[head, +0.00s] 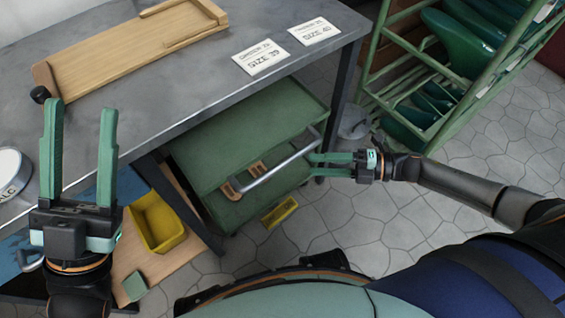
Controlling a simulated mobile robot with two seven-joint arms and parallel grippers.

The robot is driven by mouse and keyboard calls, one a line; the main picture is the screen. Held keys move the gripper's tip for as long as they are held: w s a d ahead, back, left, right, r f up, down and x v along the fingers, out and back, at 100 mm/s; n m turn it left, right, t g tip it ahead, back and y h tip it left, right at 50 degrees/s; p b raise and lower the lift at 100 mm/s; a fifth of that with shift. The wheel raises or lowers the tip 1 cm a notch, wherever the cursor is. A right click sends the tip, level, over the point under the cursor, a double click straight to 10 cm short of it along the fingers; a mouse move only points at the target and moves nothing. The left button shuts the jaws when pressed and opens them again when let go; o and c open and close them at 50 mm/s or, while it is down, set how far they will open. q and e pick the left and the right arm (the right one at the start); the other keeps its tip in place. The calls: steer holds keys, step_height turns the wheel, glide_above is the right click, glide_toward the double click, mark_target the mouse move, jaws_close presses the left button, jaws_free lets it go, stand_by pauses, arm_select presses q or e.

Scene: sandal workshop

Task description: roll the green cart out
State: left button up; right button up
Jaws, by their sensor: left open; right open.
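The green cart (215,160) stands partly under the grey workbench, with its front end showing below the bench edge. A grey bar handle (285,163) with brown end mounts runs along its near side. My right gripper (312,165) is open at the right part of the handle, its fingertips close to the bar. I cannot tell whether the bar lies between the fingers. My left gripper (80,112) is open and empty, fingers pointing away over the bench's near edge at the left, well apart from the cart.
The grey workbench (190,75) carries a wooden board (130,45) and two size cards (261,58). A bench leg stands at each side of the cart. A yellow bin (158,222) is left of it. A green rack (440,75) stands right. The tiled floor (350,225) in front is mostly clear.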

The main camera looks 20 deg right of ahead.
mark_target(284, 162)
steer(key=b+x, duration=0.1)
steer(key=x, duration=0.8)
steer(key=shift+w+b, duration=0.15)
steer(key=shift+b, duration=0.25)
steer(key=shift+c, duration=0.4)
jaws_close()
stand_by(0.4)
